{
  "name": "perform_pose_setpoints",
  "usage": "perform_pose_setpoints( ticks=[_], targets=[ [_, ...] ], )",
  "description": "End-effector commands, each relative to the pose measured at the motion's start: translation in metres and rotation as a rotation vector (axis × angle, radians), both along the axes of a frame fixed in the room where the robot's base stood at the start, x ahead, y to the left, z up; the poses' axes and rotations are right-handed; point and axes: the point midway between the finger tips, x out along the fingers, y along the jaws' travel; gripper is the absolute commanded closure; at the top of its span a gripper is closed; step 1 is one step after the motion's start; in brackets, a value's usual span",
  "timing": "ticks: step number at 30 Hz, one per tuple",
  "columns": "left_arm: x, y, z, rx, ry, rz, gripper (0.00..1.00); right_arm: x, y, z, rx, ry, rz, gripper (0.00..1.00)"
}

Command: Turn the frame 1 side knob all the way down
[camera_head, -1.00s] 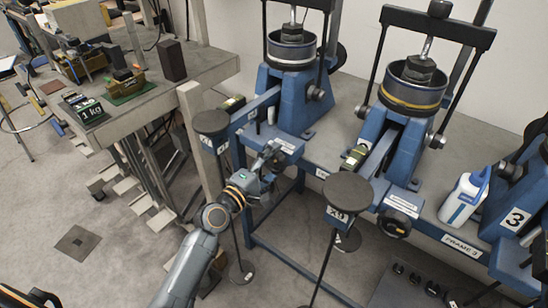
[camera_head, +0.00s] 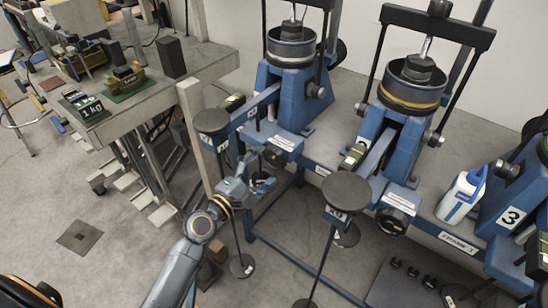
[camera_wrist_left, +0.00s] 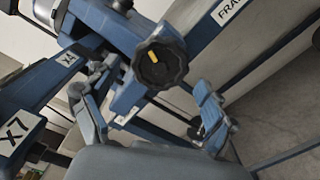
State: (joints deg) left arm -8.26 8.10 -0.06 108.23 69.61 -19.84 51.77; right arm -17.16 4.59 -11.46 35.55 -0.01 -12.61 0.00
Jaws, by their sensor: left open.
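A round black side knob (camera_wrist_left: 160,62) with a yellow mark sits on the blue frame (camera_wrist_left: 117,32) in the left wrist view. The yellow mark is near the knob's middle. In the head view the knob (camera_head: 275,157) shows small below the front of the leftmost blue lever frame (camera_head: 290,90). My left gripper (camera_head: 261,172) is open just below and left of it. In the left wrist view its fingers (camera_wrist_left: 146,100) are spread on either side, lower in the picture than the knob. I see no contact with the knob. The frame's number is not readable.
A second blue frame (camera_head: 405,130) and a white bottle (camera_head: 463,198) stand farther right. A grey table (camera_head: 150,100) is at the left.

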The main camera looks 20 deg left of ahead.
Motion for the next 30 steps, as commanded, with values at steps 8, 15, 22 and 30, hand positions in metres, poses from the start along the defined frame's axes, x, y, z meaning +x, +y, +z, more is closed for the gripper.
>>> perform_pose_setpoints(
  ticks=[8, 15, 22, 30],
  targets=[
    [-0.017, 0.006, 0.000, 0.001, 0.000, 0.000, 0.15, 0.000, 0.000, -0.002, 0.000, 0.001, 0.000, 0.60],
    [-0.016, 0.006, 0.001, 0.009, -0.003, 0.000, 0.15, -0.001, 0.000, -0.001, 0.000, 0.001, 0.000, 0.60],
    [-0.017, -0.005, 0.017, 0.357, -0.129, -0.011, 0.15, -0.001, 0.000, 0.037, 0.000, 0.001, 0.000, 0.60],
    [-0.047, 0.013, 0.005, 0.869, -0.312, -0.007, 0.15, -0.001, 0.000, 0.072, 0.000, 0.001, -0.001, 0.60]
  ],
)
